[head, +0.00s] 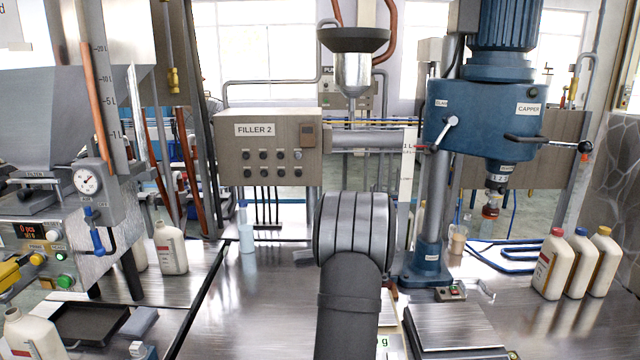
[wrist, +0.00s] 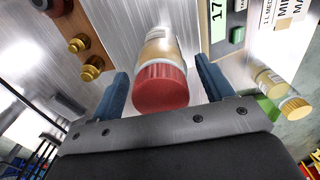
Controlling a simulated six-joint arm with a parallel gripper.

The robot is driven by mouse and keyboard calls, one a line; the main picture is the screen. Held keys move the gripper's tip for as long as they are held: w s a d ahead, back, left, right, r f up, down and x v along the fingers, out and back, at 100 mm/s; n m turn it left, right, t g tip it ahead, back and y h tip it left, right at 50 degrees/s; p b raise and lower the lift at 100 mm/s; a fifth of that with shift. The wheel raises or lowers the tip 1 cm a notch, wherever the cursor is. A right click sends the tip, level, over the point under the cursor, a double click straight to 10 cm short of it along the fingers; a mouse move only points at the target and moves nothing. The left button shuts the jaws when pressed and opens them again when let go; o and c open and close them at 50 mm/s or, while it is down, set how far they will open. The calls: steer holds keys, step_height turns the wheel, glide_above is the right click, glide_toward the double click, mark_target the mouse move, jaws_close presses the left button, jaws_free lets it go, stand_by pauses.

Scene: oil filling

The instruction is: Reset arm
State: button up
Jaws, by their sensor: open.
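My gripper (wrist: 162,78) shows in the wrist view with its two blue fingers spread apart. A bottle with a red cap (wrist: 160,88) stands in the gap between the fingers, seen from above. Metal surface shows around it, and I cannot tell whether either finger touches it. In the head view my arm rises in the middle foreground, and its links hide the gripper and this bottle.
The blue capper (head: 480,110) stands right of my arm, with three capped bottles (head: 580,265) at far right. The Filler 2 box (head: 268,148) and funnel (head: 352,65) are behind. A filling machine (head: 60,210), bottle (head: 170,248) and black tray (head: 88,322) are left.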

step_height(320, 180, up, 9)
steer(key=shift+s+f, duration=0.1)
step_height(320, 180, down, 12)
steer(key=shift+r, duration=0.1)
steer(key=r, duration=0.5)
steer(key=shift+s+d, duration=0.1)
steer(key=shift+d, duration=0.2)
steer(key=s+d+r, duration=0.7)
steer(key=s+d, duration=0.1)
steer(key=s+a+f, duration=0.9)
steer(key=s+a, duration=0.1)
steer(key=s, duration=0.4)
steer(key=w+a+f, duration=0.5)
steer(key=a, duration=0.2)
steer(key=shift+a, duration=0.2)
steer(key=shift+s+r, duration=0.1)
steer(key=s+d+r, duration=0.4)
steer(key=d+r, duration=0.1)
steer(key=d, duration=0.2)
steer(key=w+d+r, duration=0.4)
steer(key=w+d, duration=0.1)
steer(key=w, duration=0.3)
steer(key=shift+w+d+r, duration=0.2)
steer(key=shift+d+r, duration=0.15)
steer(key=shift+d, duration=0.05)
